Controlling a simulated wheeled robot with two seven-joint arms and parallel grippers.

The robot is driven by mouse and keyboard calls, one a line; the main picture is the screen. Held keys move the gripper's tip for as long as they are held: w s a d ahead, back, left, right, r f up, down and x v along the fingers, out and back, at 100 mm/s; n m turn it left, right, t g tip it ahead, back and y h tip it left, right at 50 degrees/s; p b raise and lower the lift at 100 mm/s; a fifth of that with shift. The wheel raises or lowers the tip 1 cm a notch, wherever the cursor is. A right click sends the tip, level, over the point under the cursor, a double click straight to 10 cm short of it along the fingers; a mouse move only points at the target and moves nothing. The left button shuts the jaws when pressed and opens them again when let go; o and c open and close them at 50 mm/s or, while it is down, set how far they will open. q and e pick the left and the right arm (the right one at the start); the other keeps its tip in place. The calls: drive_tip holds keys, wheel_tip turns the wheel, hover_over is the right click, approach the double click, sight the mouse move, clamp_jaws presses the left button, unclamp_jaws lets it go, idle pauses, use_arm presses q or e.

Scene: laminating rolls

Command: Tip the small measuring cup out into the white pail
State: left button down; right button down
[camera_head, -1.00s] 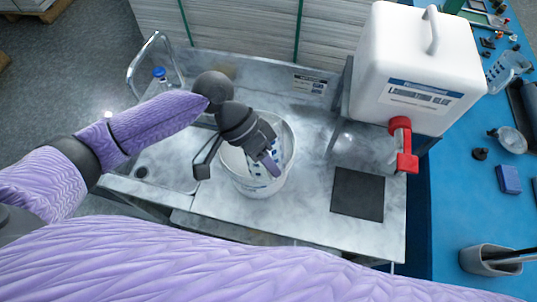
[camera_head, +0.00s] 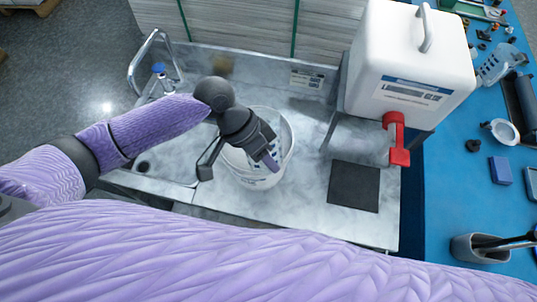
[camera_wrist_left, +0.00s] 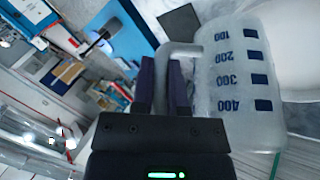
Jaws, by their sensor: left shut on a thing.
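My left gripper (camera_head: 269,160) is over the white pail (camera_head: 258,181), which stands on the metal counter. In the left wrist view the gripper (camera_wrist_left: 166,68) is shut on the handle of the measuring cup (camera_wrist_left: 238,82), a translucent cup with blue marks from 100 to 400. In the head view the gripper largely hides the cup; blue marks show beside the fingers, within the pail's outline. I cannot tell how far the cup is tilted or whether anything is in it or coming out. My right gripper is out of view.
A white tank (camera_head: 412,65) with a red tap (camera_head: 396,140) stands right of the pail. A dark square pad (camera_head: 354,187) lies below the tap. A sink tap (camera_head: 150,60) is at left. The blue table (camera_head: 455,190) at right holds jugs and tools.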

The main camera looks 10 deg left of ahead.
use_arm(q)
drive_tip(key=shift+f+p, duration=0.1)
drive_tip(key=shift+p, duration=0.3)
drive_tip(key=shift+d+f+t+y+p, duration=0.1)
drive_tip(key=shift+f+t+y+p, duration=0.2)
drive_tip(key=shift+t+y+p, duration=0.35)
drive_tip(key=shift+f+m+t, duration=0.3)
drive_tip(key=shift+f+t, duration=0.15)
drive_tip(key=shift+t, duration=0.1)
drive_tip(key=shift+p, duration=0.4)
wheel_tip(320, 180, up, 6)
drive_tip(key=p, duration=0.6)
drive_tip(key=shift+r, duration=0.1)
